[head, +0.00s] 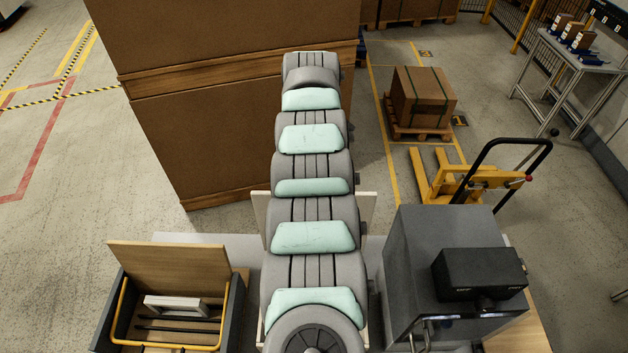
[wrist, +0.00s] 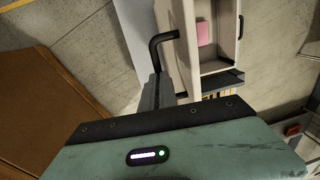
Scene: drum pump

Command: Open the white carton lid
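In the head view, pale cream-white panels (head: 367,212) show on both sides of my arm; they may belong to the white carton, whose middle my arm hides. The wrist view shows a white open-topped box (wrist: 227,45) with a pink item (wrist: 204,33) inside and a black handle (wrist: 240,27) on its right side. I cannot tell which part is its lid. The teal and black housing of my gripper (wrist: 165,130) fills the bottom of the wrist view. A black bent bar (wrist: 158,62) stands between it and the box. The fingertips cannot be made out.
A wooden box (head: 170,268) with its lid up stands front left. A grey cabinet (head: 440,235) carrying a black unit (head: 480,268) stands front right. A large brown crate (head: 215,140) rises behind. A yellow pallet jack (head: 465,175) stands on the floor beyond.

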